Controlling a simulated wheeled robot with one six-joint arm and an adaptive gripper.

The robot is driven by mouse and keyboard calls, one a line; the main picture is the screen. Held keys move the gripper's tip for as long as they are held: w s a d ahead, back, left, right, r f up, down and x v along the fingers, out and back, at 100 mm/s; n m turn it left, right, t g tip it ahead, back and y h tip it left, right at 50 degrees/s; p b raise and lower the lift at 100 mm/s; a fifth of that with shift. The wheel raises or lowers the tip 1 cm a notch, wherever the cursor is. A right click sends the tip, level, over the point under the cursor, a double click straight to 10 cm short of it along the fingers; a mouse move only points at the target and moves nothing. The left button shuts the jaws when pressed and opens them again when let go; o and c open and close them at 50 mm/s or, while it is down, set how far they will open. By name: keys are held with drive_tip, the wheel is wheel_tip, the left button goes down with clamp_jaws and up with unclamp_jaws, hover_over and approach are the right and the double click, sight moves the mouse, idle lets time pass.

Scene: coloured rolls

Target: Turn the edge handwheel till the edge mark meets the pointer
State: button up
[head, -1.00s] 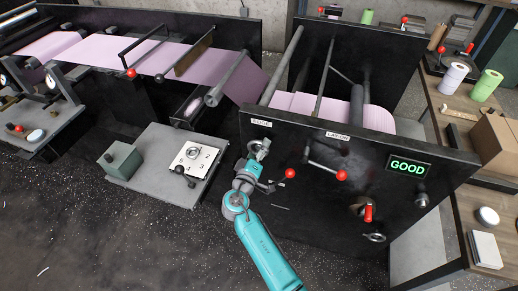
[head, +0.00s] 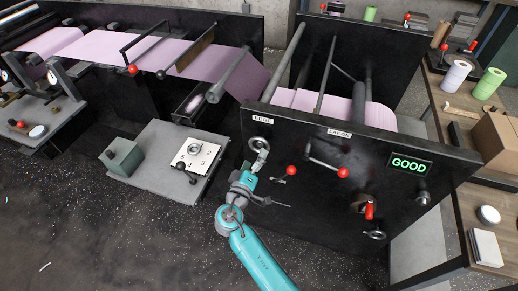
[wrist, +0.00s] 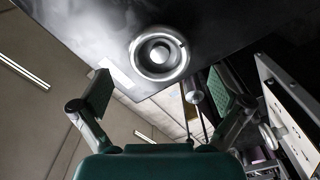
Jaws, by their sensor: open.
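The edge handwheel (head: 261,143) is a grey metal ring on the black machine panel, just below the white EDGE label (head: 263,119). In the wrist view the handwheel (wrist: 158,53) is a round, shiny ring with a pale hub, ahead of my gripper and near the middle. A small dark spot shows on its upper right rim; I cannot tell whether it is the edge mark. The pointer cannot be made out. My gripper (wrist: 161,91) is open, its two green-padded fingers wide apart and empty. In the head view my gripper (head: 259,162) is just below the handwheel.
A red-knobbed lever (head: 291,171) stands close to the right of my gripper, and a longer red-knobbed crank (head: 328,166) is under the second label. A green GOOD display (head: 408,164) is lit. A grey cart (head: 150,160) with a green box stands left.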

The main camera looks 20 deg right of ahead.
drive_tip(key=v, duration=0.6)
drive_tip(key=shift+s+a, duration=0.1)
idle(0.3)
drive_tip(key=s+d+f+n+g+y, duration=0.1)
drive_tip(key=s+d+f+y, duration=0.1)
drive_tip(key=s+f, duration=0.3)
drive_tip(key=s+d+f+n+y, duration=0.1)
drive_tip(key=s+d+f+y, duration=0.2)
drive_tip(key=s+f, duration=0.15)
drive_tip(key=s+d+f+g+y, duration=0.1)
drive_tip(key=s+f+y, duration=0.3)
drive_tip(key=s, duration=1)
drive_tip(key=s+r+m+t+y, duration=0.1)
drive_tip(key=s+r+m, duration=0.5)
drive_tip(key=s+r, duration=1.2)
drive_tip(key=shift+s+d+r+t+y, duration=0.2)
drive_tip(key=shift+s+d+t+y, duration=0.3)
drive_tip(key=shift+s, duration=0.7)
drive_tip(key=shift+a, duration=0.1)
